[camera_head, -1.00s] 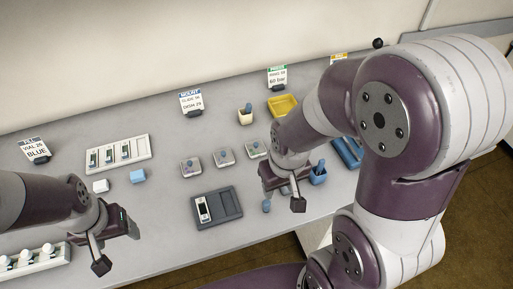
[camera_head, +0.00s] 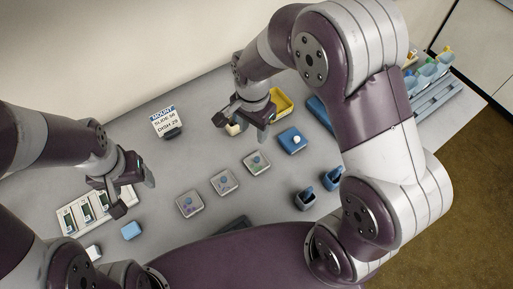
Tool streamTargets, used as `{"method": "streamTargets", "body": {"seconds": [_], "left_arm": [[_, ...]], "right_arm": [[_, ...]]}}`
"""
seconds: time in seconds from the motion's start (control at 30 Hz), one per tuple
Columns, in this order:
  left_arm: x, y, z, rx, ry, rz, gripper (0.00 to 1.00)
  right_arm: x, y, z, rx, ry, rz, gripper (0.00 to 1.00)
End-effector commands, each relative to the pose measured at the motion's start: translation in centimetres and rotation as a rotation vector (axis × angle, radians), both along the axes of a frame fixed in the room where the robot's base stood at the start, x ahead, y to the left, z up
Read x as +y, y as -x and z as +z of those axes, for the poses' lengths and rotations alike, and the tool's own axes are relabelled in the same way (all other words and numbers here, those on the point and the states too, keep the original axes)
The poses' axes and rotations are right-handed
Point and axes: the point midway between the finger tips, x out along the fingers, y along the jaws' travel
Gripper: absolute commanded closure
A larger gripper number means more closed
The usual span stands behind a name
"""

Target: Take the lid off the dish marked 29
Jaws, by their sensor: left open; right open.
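Three small clear square dishes with lids stand in a slanting row on the grey bench: a left dish (camera_head: 190,204), a middle dish (camera_head: 224,182) and a right dish (camera_head: 257,163). Their markings are too small to read, so I cannot tell which is 29. A sign (camera_head: 165,121) behind them reads MOUNT, a slide number and DISH 29. My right gripper (camera_head: 241,126) is open and empty, behind the right dish and above the bench. My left gripper (camera_head: 135,194) is open and empty, left of the left dish, near the slide rack.
A white slide rack (camera_head: 65,222) and a light blue block (camera_head: 131,231) are at the left. A yellow tray (camera_head: 282,104), a blue box with a white knob (camera_head: 292,140) and blue holders (camera_head: 305,199) are at the right. Bare bench lies between sign and dishes.

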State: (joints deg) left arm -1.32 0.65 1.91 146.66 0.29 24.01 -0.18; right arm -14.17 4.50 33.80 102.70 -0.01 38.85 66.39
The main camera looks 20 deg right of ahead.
Motion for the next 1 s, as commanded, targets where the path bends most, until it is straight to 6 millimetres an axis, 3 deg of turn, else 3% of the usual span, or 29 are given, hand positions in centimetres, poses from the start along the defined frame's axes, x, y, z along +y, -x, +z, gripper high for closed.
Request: {"method": "streamTargets", "body": {"seconds": [0.13,0.3,0.53,0.73,1.0], "left_arm": [[0.0,0.0,0.4,0.0,0.0,0.0,0.29],[0.0,0.0,1.1,0.0,0.0,0.0,0.29],[0.0,0.0,1.9,0.0,0.0,0.0,0.29],[0.0,0.0,3.0,0.0,0.0,0.0,0.29],[0.0,0.0,2.9,0.0,0.0,0.0,0.29]], "right_arm": [[-0.1,0.2,-1.3,0.008,0.003,-0.052,0.52],[-0.1,0.3,-5.2,0.008,0.003,-0.051,0.52],[-0.3,0.3,-8.2,0.007,0.002,-0.05,0.52],[-0.5,0.4,-11.9,0.006,0.002,-0.049,0.52],[-0.5,0.3,-12.7,0.002,0.001,-0.048,0.52]]}}
